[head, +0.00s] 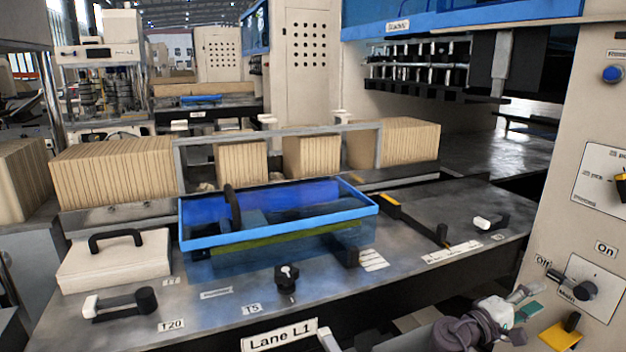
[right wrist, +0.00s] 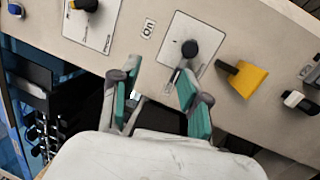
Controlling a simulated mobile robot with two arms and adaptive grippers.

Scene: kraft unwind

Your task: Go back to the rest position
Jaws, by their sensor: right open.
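My right gripper (head: 524,302) is at the lower right of the head view, in front of the machine's cream panel. In the right wrist view the same gripper (right wrist: 158,70) has its two teal-padded fingers apart, with nothing held between them. Ahead of the fingers is the black main switch knob (right wrist: 190,49) on its grey plate, apart from them as far as I can tell. The main switch (head: 580,290) also shows in the head view, to the right of the gripper, between Off and On labels. My left gripper is not in view.
A yellow block with a black handle (head: 559,337) sits on the panel below the switch. The steel bench (head: 210,310) carries a blue-framed clear cover (head: 285,240), a cream lidded box (head: 115,262) and several knobs and levers. Stacked brown boards (head: 110,172) stand behind.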

